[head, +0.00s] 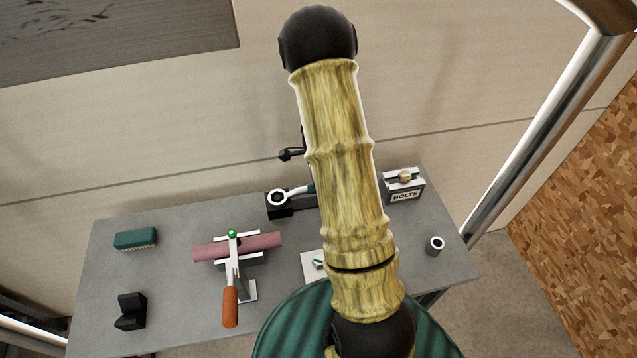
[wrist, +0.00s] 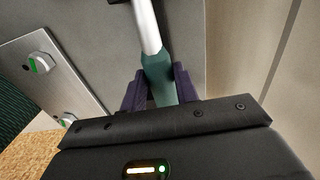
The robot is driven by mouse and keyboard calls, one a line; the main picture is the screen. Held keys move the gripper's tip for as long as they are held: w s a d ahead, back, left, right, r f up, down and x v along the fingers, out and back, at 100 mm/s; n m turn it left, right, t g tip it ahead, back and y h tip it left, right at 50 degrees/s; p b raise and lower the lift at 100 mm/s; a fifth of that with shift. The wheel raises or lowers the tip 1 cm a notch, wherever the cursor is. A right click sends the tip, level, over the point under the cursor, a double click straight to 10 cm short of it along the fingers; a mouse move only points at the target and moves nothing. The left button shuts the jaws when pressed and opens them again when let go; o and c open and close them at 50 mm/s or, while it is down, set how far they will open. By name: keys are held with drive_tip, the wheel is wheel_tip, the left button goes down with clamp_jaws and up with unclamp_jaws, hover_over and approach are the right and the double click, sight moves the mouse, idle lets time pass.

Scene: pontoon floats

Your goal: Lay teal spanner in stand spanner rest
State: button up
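The teal spanner (wrist: 157,75) has a teal handle and a silver shank in the wrist view. My gripper (wrist: 160,88) has its dark fingers against both sides of the handle, shut on it. In the head view my arm hides the gripper and most of the spanner. The spanner's silver ring end (head: 278,197) shows left of the arm, over a black block with a low extension, which looks like the spanner rest (head: 280,211). I cannot tell whether the spanner touches it.
On the grey table (head: 180,225) are a green brush (head: 136,239), a black notched block (head: 131,312), a clamped pink bar (head: 212,250) with an orange-handled lever (head: 230,306), a BOLTS box (head: 403,187) and a grey socket (head: 434,246). A plate with green-marked knobs (wrist: 77,75) lies near my gripper.

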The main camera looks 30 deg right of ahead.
drive_tip(key=o, duration=0.4)
wheel_tip(320, 180, up, 17)
drive_tip(key=b, duration=0.3)
drive_tip(key=shift+r, duration=0.2)
idle(0.5)
